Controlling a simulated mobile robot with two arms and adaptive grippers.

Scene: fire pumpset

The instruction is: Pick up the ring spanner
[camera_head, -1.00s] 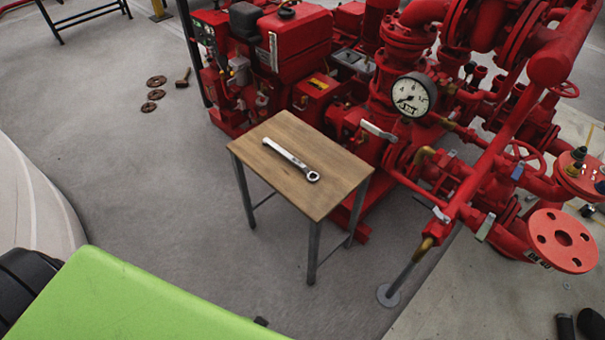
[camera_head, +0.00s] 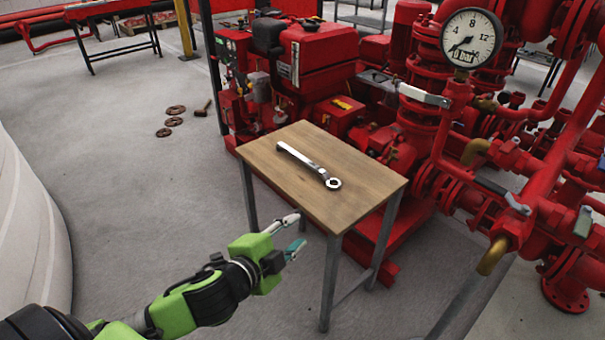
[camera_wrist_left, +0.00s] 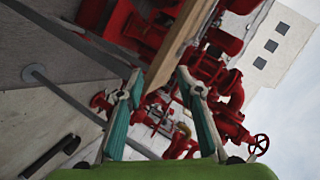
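The ring spanner (camera_head: 309,166) is silver and lies flat on a small wooden table (camera_head: 366,181). Its ring end points toward the front right and its other end toward the back left. My left gripper (camera_head: 297,233) is open and empty, beside the table's front left edge and apart from the spanner. In the left wrist view its two teal-padded fingers (camera_wrist_left: 156,95) are spread, with the table's edge (camera_wrist_left: 178,45) showing beyond them. The spanner does not show in that view. My right gripper is not in view.
A red pumpset (camera_head: 315,58) with pipes stands close behind and right of the table. A pressure gauge (camera_head: 471,38) rises at the upper right. Rusty discs (camera_head: 174,121) and a hammer (camera_head: 203,108) lie on the floor at left.

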